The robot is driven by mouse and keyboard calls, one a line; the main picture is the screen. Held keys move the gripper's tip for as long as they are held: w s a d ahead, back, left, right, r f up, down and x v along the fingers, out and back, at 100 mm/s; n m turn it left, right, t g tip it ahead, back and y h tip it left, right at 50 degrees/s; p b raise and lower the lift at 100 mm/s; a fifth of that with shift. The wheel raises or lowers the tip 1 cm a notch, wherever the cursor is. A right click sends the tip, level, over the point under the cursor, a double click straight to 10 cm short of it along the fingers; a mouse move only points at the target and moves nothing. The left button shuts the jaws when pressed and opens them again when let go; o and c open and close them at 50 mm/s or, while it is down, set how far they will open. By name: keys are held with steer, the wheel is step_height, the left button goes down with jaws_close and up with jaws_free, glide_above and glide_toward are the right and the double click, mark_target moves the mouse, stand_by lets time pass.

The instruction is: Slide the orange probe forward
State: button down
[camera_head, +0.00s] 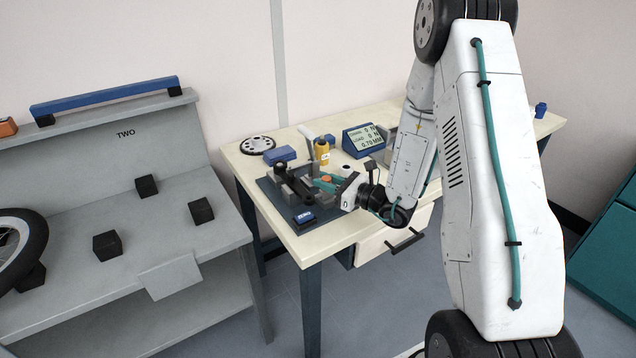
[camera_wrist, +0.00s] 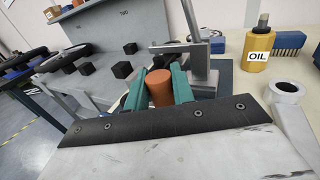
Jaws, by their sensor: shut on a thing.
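The orange probe (camera_wrist: 160,88) is a short orange cylinder in the wrist view, between the two teal fingers of my gripper (camera_wrist: 158,92). The fingers are shut on it. In the head view, my gripper (camera_head: 324,183) is over the dark fixture on the table, and a bit of the orange probe (camera_head: 327,179) shows between the teal fingers. A grey metal fixture (camera_wrist: 198,60) with an upright post and a crossbar stands just beyond the probe. The probe's far end is hidden in the wrist view.
The fixture sits on a dark mat (camera_head: 309,222) on the cream table (camera_head: 357,229). A yellow oil bottle (camera_wrist: 257,50), a blue block (camera_head: 279,155), a display box (camera_head: 363,140) and a round plate (camera_head: 258,145) stand behind. A blue ZERO button (camera_head: 305,217) is at the mat's front. A grey bench (camera_head: 150,232) stands left.

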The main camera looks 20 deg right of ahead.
steer(key=shift+s, duration=0.1)
steer(key=c, duration=1.2)
jaws_free()
steer(key=shift+v, duration=3.9)
